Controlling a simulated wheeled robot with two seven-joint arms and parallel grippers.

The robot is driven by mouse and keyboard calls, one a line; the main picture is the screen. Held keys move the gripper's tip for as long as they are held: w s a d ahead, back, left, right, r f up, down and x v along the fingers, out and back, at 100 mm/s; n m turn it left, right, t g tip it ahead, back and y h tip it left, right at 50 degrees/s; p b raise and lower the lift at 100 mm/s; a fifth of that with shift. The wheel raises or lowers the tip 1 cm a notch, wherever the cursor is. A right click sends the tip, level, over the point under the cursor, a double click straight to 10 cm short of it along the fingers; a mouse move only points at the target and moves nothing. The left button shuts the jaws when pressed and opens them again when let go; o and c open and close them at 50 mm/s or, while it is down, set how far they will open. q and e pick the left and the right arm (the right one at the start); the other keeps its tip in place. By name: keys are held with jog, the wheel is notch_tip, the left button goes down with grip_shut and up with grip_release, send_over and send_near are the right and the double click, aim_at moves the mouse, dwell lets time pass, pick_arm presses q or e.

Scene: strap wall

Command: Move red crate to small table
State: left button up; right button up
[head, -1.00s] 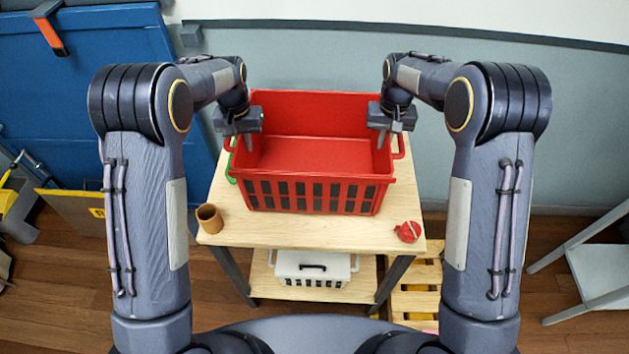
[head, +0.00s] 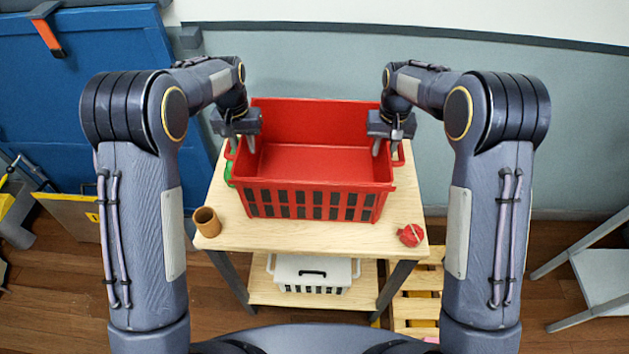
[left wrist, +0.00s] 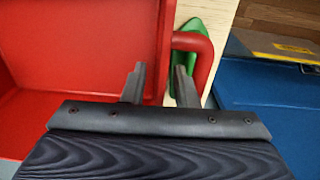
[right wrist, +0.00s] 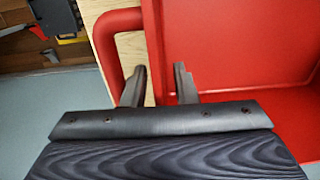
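The red crate (head: 312,205) stands upright on the wooden top of a two-level table (head: 280,237). It looks empty. My left gripper (head: 243,143) is at its left side wall; in the left wrist view its open fingers (left wrist: 158,85) straddle the wall's rim, beside the looped red handle (left wrist: 203,50). My right gripper (head: 385,146) is at the right side wall; its open fingers (right wrist: 158,85) stand either side of that rim near the other handle (right wrist: 105,45). Gaps show between fingers and wall. A grey small table (head: 603,275) is cut off at the right edge.
A brown cup (head: 206,221) and a small red item (head: 411,235) stand on the wooden top near its front corners. A green object (head: 229,172) lies left of the crate. A white crate (head: 312,273) sits on the lower shelf. A wooden pallet (head: 416,290) lies right of it.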

pick_arm(q)
notch_tip(320, 180, up, 6)
jog(key=shift+f, duration=0.2)
jog(key=shift+r, duration=0.15)
pick_arm(e)
jog(key=shift+r, duration=0.15)
notch_tip(320, 180, up, 10)
jog(key=shift+d+r, duration=0.1)
jog(key=shift+r, duration=0.8)
pick_arm(q)
jog(key=shift+a+r, duration=0.1)
pick_arm(e)
jog(key=shift+d, duration=0.1)
